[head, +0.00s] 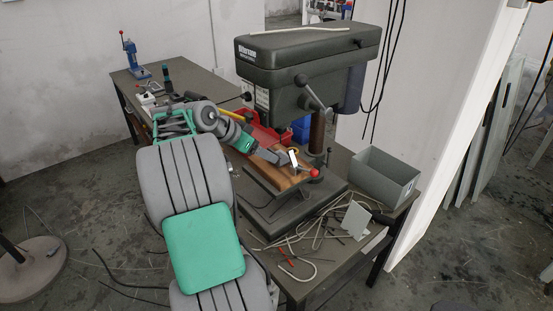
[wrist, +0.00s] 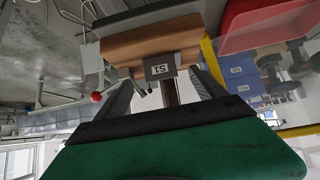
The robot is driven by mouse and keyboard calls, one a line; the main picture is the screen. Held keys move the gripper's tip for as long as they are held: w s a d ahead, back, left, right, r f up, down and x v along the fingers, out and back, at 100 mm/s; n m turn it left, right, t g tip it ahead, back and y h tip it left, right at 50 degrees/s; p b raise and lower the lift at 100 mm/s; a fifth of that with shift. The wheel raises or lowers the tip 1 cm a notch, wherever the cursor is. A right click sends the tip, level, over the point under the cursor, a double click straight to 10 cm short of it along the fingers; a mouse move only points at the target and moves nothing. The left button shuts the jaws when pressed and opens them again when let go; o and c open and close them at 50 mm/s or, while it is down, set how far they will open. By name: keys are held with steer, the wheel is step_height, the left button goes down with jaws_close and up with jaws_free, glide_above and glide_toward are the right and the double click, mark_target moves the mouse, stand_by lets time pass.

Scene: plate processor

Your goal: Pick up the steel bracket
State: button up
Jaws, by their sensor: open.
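A small steel bracket with a dark mark (wrist: 159,67) sits against the wooden block (wrist: 150,45) on the drill press table. In the head view it shows as a pale upright plate (head: 293,158) at the tip of my arm. My gripper (wrist: 161,84) is open, with one finger on each side of the bracket in the wrist view. I cannot tell whether the fingers touch it. In the head view my gripper (head: 279,158) is beside the bracket, its fingers partly hidden.
The drill press (head: 300,65) stands over the block, with its red-knobbed lever (head: 314,173) close by. A red tray (head: 258,130) lies behind my gripper. A grey bin (head: 385,182), an upright grey plate (head: 356,217) and loose cables (head: 300,243) are on the bench at the right.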

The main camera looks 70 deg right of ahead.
mark_target(271, 165)
steer(key=x, duration=0.5)
steer(key=shift+d+f+p, duration=0.15)
steer(key=shift+d+p, duration=0.05)
steer(key=shift+p, duration=0.1)
steer(key=shift+c, duration=0.6)
jaws_close()
